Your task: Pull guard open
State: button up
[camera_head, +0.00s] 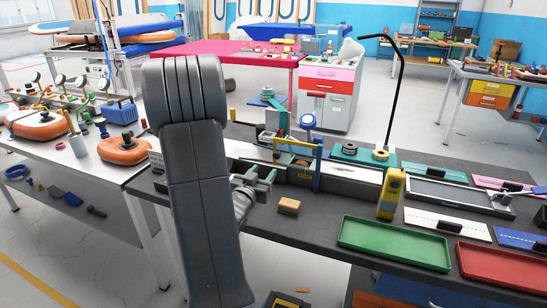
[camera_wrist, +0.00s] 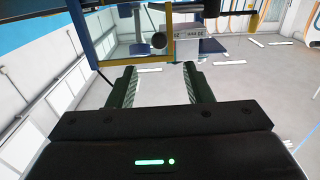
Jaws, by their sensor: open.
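The guard (camera_wrist: 172,22) looks like a clear panel in a thin yellow and blue frame, at the top of the wrist view. A dark round knob (camera_wrist: 159,40) shows within it. In the head view the guard's yellow top bar (camera_head: 296,143) and blue posts stand on the dark bench, just beyond my gripper. My gripper (camera_wrist: 160,82) is open, its two dark ribbed fingers apart with nothing between them. The fingers point towards the frame and knob, and I cannot tell whether they touch. My gripper also shows in the head view (camera_head: 266,180), partly hidden by my arm.
On the dark bench are a tan block (camera_head: 289,206), a yellow handheld device (camera_head: 391,193), a green tray (camera_head: 395,245) and a red tray (camera_head: 495,267). A black lamp post (camera_head: 394,100) rises behind. A white-topped table (camera_head: 85,175) with orange items stands left.

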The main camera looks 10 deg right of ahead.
aim_at(276, 156)
jog(key=p+x, duration=0.1)
jog(key=x, duration=0.8)
jog(key=shift+w+d, duration=0.2)
jog(key=shift+w, duration=0.1)
jog(key=shift+c, duration=0.5)
grip_shut()
